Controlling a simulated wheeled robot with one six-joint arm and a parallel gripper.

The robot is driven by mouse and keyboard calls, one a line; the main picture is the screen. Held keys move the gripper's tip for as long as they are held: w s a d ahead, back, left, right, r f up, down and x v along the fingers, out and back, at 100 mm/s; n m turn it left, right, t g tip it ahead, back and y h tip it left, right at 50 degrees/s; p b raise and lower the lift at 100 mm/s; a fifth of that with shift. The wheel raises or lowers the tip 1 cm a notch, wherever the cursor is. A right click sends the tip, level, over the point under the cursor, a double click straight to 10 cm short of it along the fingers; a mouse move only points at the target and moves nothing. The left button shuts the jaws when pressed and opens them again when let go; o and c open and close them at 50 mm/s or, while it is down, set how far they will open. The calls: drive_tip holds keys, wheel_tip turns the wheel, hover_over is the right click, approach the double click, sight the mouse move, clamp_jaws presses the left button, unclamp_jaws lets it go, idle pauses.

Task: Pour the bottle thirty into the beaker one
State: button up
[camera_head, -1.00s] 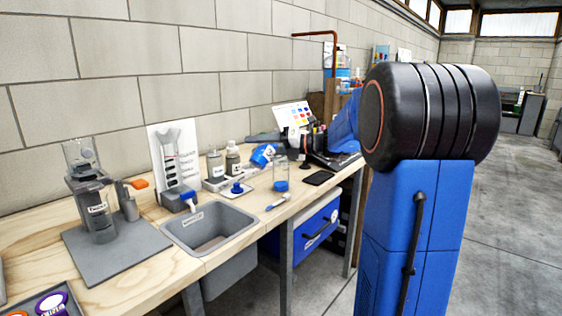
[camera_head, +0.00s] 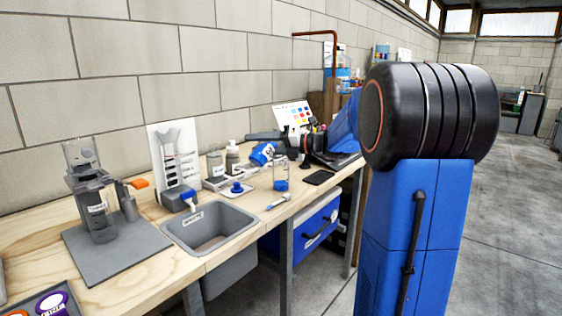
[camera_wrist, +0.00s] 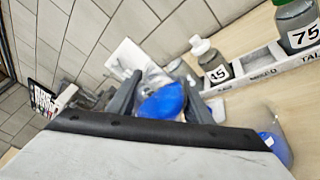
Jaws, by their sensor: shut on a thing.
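My gripper (camera_wrist: 160,104) is shut on a tilted bottle, with a grey finger on each side of it. The bottle (camera_wrist: 161,101) shows blue between the fingers in the wrist view. In the head view the same bottle (camera_head: 262,154) is blue and white and leans over the bench, up and left of a clear beaker (camera_head: 280,174). The beaker stands upright near the bench's front edge with blue liquid in its bottom. Part of it shows at the lower right of the wrist view (camera_wrist: 276,147). I cannot make out a liquid stream. The beaker's label is not readable.
A rack (camera_wrist: 245,78) holds bottles 45 (camera_wrist: 214,68) and 75 (camera_wrist: 297,28). A blue cap (camera_head: 237,187) lies left of the beaker, a spoon (camera_head: 277,201) in front, and a black tablet (camera_head: 319,177) to its right. A grey basin (camera_head: 210,228) is set into the bench.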

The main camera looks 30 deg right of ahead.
drive_tip(key=shift+r+m+t+y+p, duration=0.65)
drive_tip(key=shift+r+m, duration=0.35)
drive_tip(key=shift+m, duration=0.5)
idle(3.6)
wheel_tip(320, 180, down, 2)
drive_tip(key=n+h, duration=0.1)
drive_tip(key=n, duration=0.1)
drive_tip(key=n+g, duration=0.1)
drive_tip(key=shift+f+n+h, duration=0.2)
drive_tip(key=shift+n+h, duration=0.15)
drive_tip(key=shift+n, duration=0.05)
drive_tip(key=f+n+h, duration=0.1)
drive_tip(key=f+n, duration=0.1)
drive_tip(key=a+f+n+h+b, duration=0.1)
drive_tip(key=f, duration=0.2)
drive_tip(key=a+f+n+g+h, duration=0.1)
drive_tip(key=f+n, duration=0.1)
drive_tip(key=shift+s+a+f+n+h+b, duration=0.25)
drive_tip(key=shift+s+f+n+h+b, duration=0.05)
drive_tip(key=shift+s+f, duration=0.1)
drive_tip(key=shift+s+a+f+n+h, duration=0.15)
drive_tip(key=shift+a+f+n+h, duration=0.2)
drive_tip(key=shift+n, duration=0.35)
drive_tip(key=shift+r, duration=2.55)
